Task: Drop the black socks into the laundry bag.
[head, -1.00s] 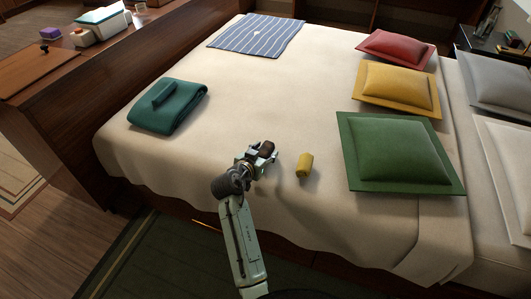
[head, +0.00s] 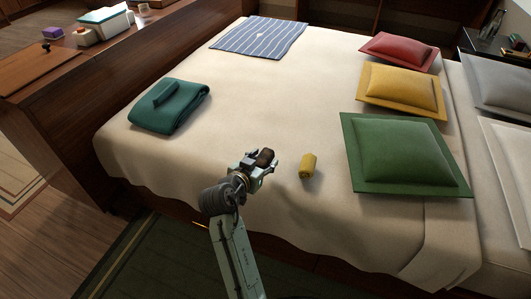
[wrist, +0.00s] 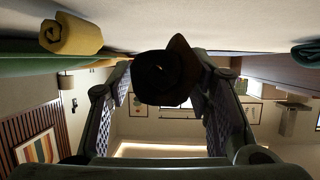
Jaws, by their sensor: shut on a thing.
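A dark brown-black roll (head: 265,157), which I take for the black socks, is held between the fingers of my gripper (head: 258,165). My gripper is shut on it over the near part of the bed. In the wrist view the dark roll (wrist: 160,78) sits between the two fingers, and its outline is dark. I see nothing that is clearly a laundry bag. A blue-and-white striped flat cloth (head: 260,36) lies at the far left of the bed, and I cannot tell whether it is a bag.
A yellow roll (head: 308,166) lies on the bed right of my gripper. A folded teal cloth (head: 170,106) lies at the left. Red (head: 399,52), yellow (head: 402,90) and green (head: 407,153) cushions line the right. The middle of the bed (head: 275,100) is clear.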

